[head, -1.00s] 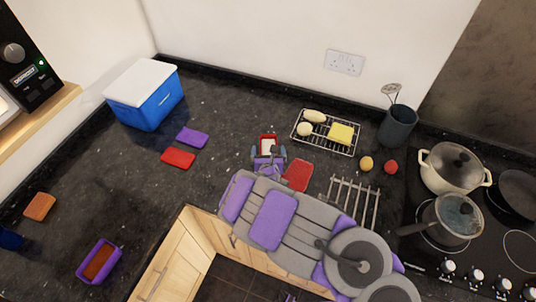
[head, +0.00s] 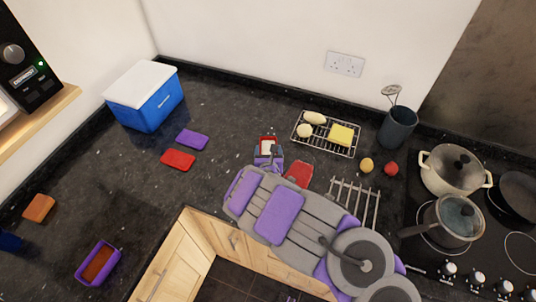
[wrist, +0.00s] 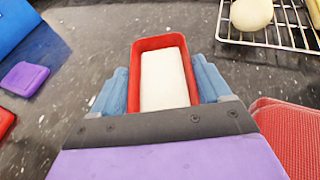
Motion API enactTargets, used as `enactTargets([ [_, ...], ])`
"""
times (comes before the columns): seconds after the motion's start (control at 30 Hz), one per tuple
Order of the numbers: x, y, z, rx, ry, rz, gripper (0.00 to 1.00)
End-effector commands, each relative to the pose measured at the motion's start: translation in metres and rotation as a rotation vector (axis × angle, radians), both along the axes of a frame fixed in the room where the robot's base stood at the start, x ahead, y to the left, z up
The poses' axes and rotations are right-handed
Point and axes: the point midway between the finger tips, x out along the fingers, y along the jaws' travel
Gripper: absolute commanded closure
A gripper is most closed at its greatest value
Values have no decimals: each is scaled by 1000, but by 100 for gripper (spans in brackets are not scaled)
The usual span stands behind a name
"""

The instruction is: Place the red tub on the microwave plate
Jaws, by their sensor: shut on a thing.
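The red tub (wrist: 163,45) is a small open rectangular container with a white filling. It stands on the dark granite counter in the head view (head: 268,141), left of the wire rack. My gripper (wrist: 163,88) has its blue-grey fingers on both long sides of the tub and is shut on it. In the head view my gripper (head: 268,155) reaches the tub from the front. The microwave (head: 25,65) shows only in part at the upper left edge, on a wooden shelf. Its plate is not clearly visible.
A blue cool box (head: 145,98) with a white lid stands at the back left. Purple (head: 192,138) and red (head: 178,159) lids lie in front of it. A wire rack (head: 325,133) with food stands right of the tub. A red mat-like item (head: 300,174) lies beside my gripper.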

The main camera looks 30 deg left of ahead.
Motion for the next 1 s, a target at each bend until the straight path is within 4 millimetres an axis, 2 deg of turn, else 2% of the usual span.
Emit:
enactTargets([
  [0.03, 0, 0, 0, 0, 0, 0, 57],
  [0.2, 0, 0, 0, 0, 0, 0, 71],
  [0.37, 0, 0, 2, 1, -1, 1, 71],
  [0.47, 0, 1, 9, 2, -4, 2, 71],
  [1.0, 1, 1, 90, 2, -6, 2, 71],
])
